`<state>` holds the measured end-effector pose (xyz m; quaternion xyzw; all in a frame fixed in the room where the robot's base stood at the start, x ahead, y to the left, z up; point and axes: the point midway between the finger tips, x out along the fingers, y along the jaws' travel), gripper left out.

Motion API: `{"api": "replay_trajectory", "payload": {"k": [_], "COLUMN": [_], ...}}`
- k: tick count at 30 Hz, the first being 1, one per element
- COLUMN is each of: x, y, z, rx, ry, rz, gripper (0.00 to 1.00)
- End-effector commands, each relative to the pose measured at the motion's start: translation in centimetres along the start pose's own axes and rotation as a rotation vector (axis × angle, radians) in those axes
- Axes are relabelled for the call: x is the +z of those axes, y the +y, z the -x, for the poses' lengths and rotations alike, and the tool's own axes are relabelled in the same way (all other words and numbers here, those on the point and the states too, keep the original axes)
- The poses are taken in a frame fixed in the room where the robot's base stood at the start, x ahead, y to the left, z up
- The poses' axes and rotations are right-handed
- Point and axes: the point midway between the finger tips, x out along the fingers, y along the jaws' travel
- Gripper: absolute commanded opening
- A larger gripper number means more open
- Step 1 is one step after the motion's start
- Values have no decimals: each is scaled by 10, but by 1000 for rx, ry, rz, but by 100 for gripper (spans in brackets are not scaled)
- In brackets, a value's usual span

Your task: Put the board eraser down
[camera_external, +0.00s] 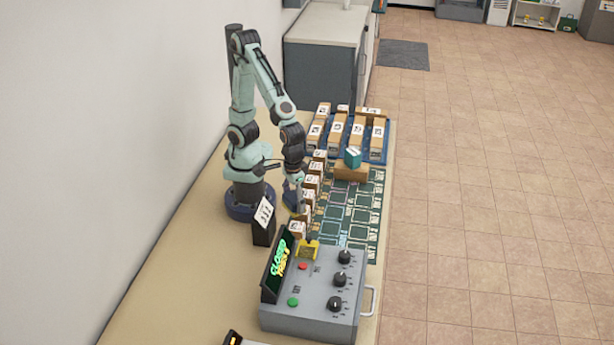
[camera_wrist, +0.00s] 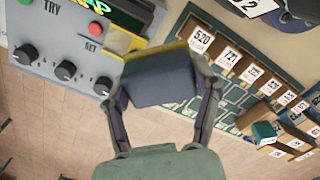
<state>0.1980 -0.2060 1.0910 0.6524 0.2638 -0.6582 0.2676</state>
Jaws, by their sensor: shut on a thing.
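The board eraser (camera_wrist: 158,80) is a dark blue-grey block with a yellow edge. In the wrist view it sits between the two fingers of my gripper (camera_wrist: 163,100), which is shut on it. In the outside view my gripper (camera_external: 297,197) points down beside the row of numbered boxes, left of the green mat. There the eraser is small and mostly hidden by the fingers; I cannot tell whether it touches anything below.
A grey control box (camera_external: 318,292) with knobs, buttons and a sign stands in front. Numbered boxes (camera_external: 312,182) line the green mat (camera_external: 352,212). A teal block (camera_external: 353,157) sits on a wooden block (camera_external: 351,173). A blue tray (camera_external: 378,155) holds more boxes behind.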

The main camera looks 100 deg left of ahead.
Motion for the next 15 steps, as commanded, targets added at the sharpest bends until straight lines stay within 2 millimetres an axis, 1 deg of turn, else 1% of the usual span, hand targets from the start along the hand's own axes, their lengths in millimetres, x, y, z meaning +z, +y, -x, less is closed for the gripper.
{"api": "replay_trajectory", "payload": {"k": [1,2,3,6,9,12,15], "x": [-25,-39,-57,-99,-131,-155,-174], "y": [2,2,1,-5,-15,-24,-33], "z": [0,0,0,0,0,1,0], "rx": [0,0,0,2,1,2,2], "ry": [-1,-1,0,1,3,6,8], "rz": [99,157,232,402,535,634,716], "gripper": [26,26,26,26,26,26,26]}}
